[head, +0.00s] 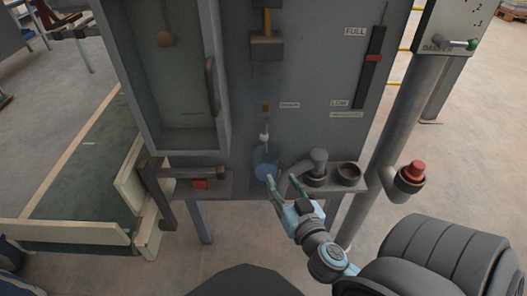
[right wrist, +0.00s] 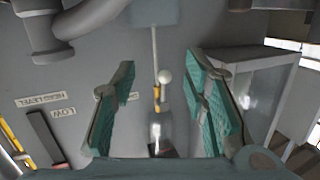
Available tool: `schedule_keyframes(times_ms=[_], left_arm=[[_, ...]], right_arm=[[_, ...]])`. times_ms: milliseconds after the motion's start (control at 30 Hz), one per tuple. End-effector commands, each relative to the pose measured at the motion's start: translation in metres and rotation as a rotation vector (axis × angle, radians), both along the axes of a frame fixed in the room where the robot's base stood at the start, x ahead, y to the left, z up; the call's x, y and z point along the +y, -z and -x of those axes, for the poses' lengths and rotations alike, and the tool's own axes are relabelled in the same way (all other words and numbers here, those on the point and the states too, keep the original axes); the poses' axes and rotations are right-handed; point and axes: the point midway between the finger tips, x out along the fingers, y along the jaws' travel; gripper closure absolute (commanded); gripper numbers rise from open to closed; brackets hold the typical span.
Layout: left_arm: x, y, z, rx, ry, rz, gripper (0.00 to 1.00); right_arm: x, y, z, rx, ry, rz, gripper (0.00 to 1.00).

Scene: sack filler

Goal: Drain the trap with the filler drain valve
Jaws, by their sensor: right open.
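The clear trap (head: 265,69) hangs under a grey block on the front of the filler cabinet; it also shows in the right wrist view (right wrist: 156,132). Below it is the drain valve (head: 265,107), a small brass-coloured part (right wrist: 157,96) with a white ball (right wrist: 165,76). A thin tube runs from it to a bluish see-through jar (head: 265,171) on the shelf. My right gripper (head: 281,184) is open and empty, in front of the jar. In the wrist view the valve stands between its teal fingers (right wrist: 160,98), apart from them. My left gripper is out of view.
An open cabinet door (head: 212,90) and a conveyor (head: 75,185) lie left.

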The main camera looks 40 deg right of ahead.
Motion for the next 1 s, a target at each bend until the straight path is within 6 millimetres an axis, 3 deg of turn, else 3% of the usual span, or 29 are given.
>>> schedule_keyframes(times_ms=[33, 100, 167, 367, 600, 800, 1000], left_arm=[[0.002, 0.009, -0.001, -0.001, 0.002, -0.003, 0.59], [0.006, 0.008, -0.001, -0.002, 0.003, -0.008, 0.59], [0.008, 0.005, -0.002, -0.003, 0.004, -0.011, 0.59], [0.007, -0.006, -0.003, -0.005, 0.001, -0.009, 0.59], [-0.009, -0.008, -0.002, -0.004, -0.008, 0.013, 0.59], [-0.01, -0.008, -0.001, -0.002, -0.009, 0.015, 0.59], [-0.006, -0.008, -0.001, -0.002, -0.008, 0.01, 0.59]], right_arm=[[0.003, -0.02, 0.001, -0.073, 0.0, -0.014, 0.59], [0.004, -0.043, 0.001, -0.133, 0.0, -0.028, 0.59], [0.002, -0.05, -0.005, -0.149, 0.0, -0.033, 0.59], [-0.014, -0.054, -0.051, -0.149, 0.001, -0.031, 0.59], [-0.034, -0.052, -0.11, -0.146, 0.001, -0.032, 0.59], [-0.041, -0.05, -0.131, -0.144, 0.0, -0.032, 0.59], [-0.042, -0.05, -0.133, -0.143, 0.0, -0.033, 0.59]])
